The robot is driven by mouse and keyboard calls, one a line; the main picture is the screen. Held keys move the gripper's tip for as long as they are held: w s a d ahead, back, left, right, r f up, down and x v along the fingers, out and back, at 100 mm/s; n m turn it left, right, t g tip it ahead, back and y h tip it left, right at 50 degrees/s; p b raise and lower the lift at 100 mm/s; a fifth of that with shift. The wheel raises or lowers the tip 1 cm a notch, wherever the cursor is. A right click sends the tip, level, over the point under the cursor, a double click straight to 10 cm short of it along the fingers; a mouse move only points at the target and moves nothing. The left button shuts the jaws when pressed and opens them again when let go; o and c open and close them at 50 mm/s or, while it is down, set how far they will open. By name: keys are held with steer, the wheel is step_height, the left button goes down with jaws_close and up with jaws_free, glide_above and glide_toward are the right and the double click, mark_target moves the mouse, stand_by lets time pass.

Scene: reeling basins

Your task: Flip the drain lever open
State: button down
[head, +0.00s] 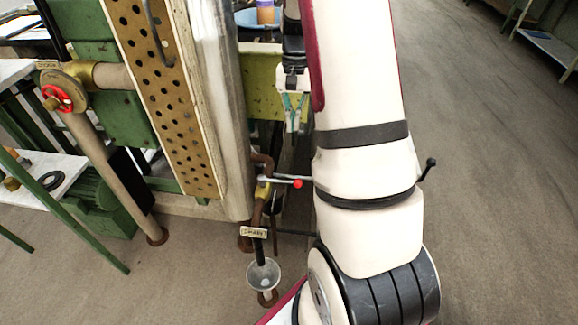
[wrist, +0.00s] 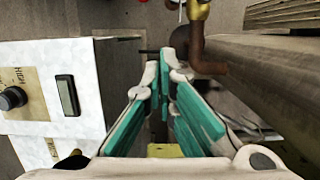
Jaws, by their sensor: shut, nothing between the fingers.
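The drain lever (head: 284,182) is a thin silver rod with a red ball at its end, pointing right, roughly level, from a brass valve (head: 263,190). A "DRAIN" tag (head: 253,232) hangs below, above a pale funnel (head: 263,274). My gripper (head: 293,129) has teal finger pads, points down and is shut and empty. In the head view it is above the lever, apart from it. In the wrist view the brass valve (wrist: 198,10) is at the top edge, beyond the fingertips of my gripper (wrist: 165,62). A bit of red shows beside it; most of the lever is out of that frame.
A white control box (wrist: 55,90) with a knob is at left in the wrist view. A red handwheel (head: 57,98) is at far left. Floor (head: 490,180) at right is open.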

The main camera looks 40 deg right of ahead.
mark_target(280, 181)
steer(key=shift+f, duration=0.1)
steer(key=s+a+f+b, duration=0.3)
steer(key=a+f+b, duration=0.1)
steer(key=f, duration=0.6)
steer(key=shift+s+a+f, duration=0.2)
steer(key=shift+s+a, duration=0.2)
steer(key=shift+a, duration=0.05)
steer(key=shift+s+a+m, duration=0.15)
steer(key=shift+s+m, duration=0.05)
steer(key=shift+m, duration=0.2)
